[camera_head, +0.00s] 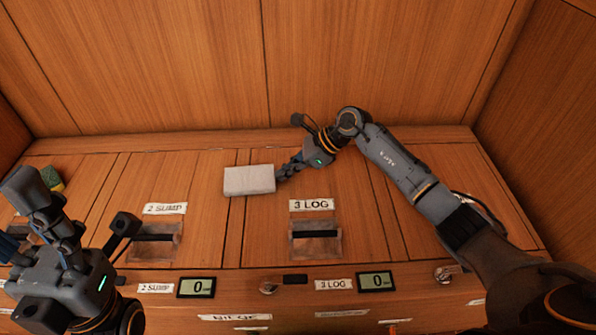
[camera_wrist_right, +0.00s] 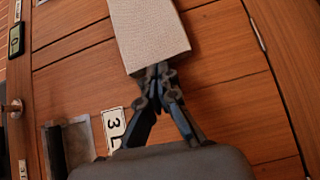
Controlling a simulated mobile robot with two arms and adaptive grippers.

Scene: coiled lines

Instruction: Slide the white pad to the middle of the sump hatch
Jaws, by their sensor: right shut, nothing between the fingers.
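The white pad (camera_head: 249,181) is a flat pale block lying on the wooden top, to the right of the 2 SUMP label, near the seam between the 2 SUMP and 3 LOG panels. The sump hatch (camera_head: 203,190) is the wooden panel with the 2 SUMP label and a recessed handle. My right gripper (camera_head: 280,175) is shut and empty, its fingertips at the pad's right side. In the right wrist view the fingertips (camera_wrist_right: 158,76) seem to touch the end of the pad (camera_wrist_right: 148,35). My left gripper (camera_head: 45,212) is at the lower left; its fingers are unclear.
The 3 LOG panel (camera_head: 345,205) with its recessed handle (camera_head: 315,243) lies right of the pad. A yellow-green sponge (camera_head: 53,178) lies at the far left. Displays (camera_head: 196,287) line the front edge. A wooden wall (camera_head: 200,70) stands behind. The sump hatch's top is clear left of the pad.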

